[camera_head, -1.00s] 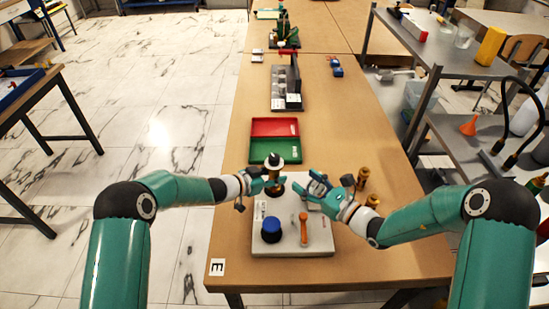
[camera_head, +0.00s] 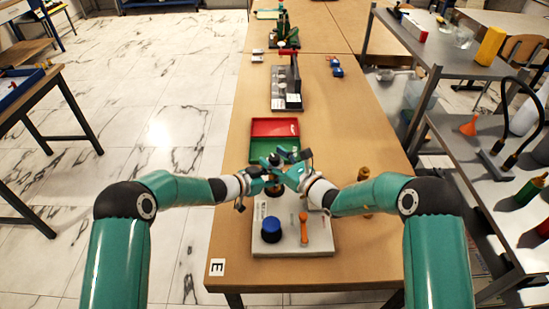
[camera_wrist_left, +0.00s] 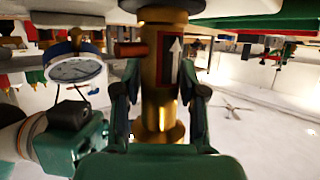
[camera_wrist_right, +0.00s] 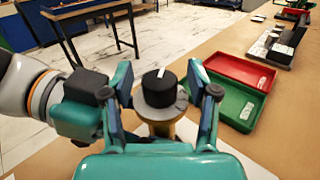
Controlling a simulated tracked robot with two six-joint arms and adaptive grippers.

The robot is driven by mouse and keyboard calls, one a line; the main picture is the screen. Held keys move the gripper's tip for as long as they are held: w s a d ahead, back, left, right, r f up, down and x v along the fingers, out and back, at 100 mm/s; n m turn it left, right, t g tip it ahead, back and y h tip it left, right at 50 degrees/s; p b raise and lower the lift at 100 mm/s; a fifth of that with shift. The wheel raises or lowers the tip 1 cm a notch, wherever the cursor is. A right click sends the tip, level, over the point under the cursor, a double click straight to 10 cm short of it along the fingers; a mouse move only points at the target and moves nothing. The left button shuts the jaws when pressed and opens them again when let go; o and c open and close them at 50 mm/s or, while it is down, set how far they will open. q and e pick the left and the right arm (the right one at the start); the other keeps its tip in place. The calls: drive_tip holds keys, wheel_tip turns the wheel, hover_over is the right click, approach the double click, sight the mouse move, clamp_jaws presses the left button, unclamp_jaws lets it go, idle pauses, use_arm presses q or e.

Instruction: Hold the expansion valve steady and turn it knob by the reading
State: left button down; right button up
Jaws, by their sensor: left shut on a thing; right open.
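The expansion valve has a brass body (camera_wrist_left: 160,105) with a red-edged label and white arrow in the left wrist view. My left gripper (camera_head: 268,182) is shut on this body. A black knob (camera_wrist_right: 158,88) with a white mark tops the valve in the right wrist view. My right gripper (camera_wrist_right: 158,78) is open, with one finger on each side of the knob; I cannot tell whether they touch it. In the head view my right gripper (camera_head: 285,163) largely hides the valve top. A white-faced round gauge (camera_wrist_left: 75,70) shows in the left wrist view; its reading is too small to tell.
The rig's white base plate (camera_head: 290,246) carries a blue knob (camera_head: 271,229) and an orange lever (camera_head: 303,228). Red (camera_head: 275,127) and green (camera_head: 262,148) trays lie just behind. A brass fitting (camera_head: 363,174) stands to the right.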

drive_tip(key=shift+c, duration=0.4)
clamp_jaws()
drive_tip(key=shift+w+y, duration=0.1)
drive_tip(key=shift+y, duration=0.2)
drive_tip(key=shift+n+g+y, duration=1.1)
drive_tip(key=shift+n+g, duration=0.3)
drive_tip(key=shift+g, duration=0.3)
use_arm(q)
drive_tip(key=shift+d, duration=0.1)
use_arm(e)
drive_tip(key=shift+n+g+y, duration=1.1)
drive_tip(key=shift+n+g, duration=0.4)
drive_tip(key=shift+g, duration=0.6)
drive_tip(key=shift+o, duration=0.4)
unclamp_jaws()
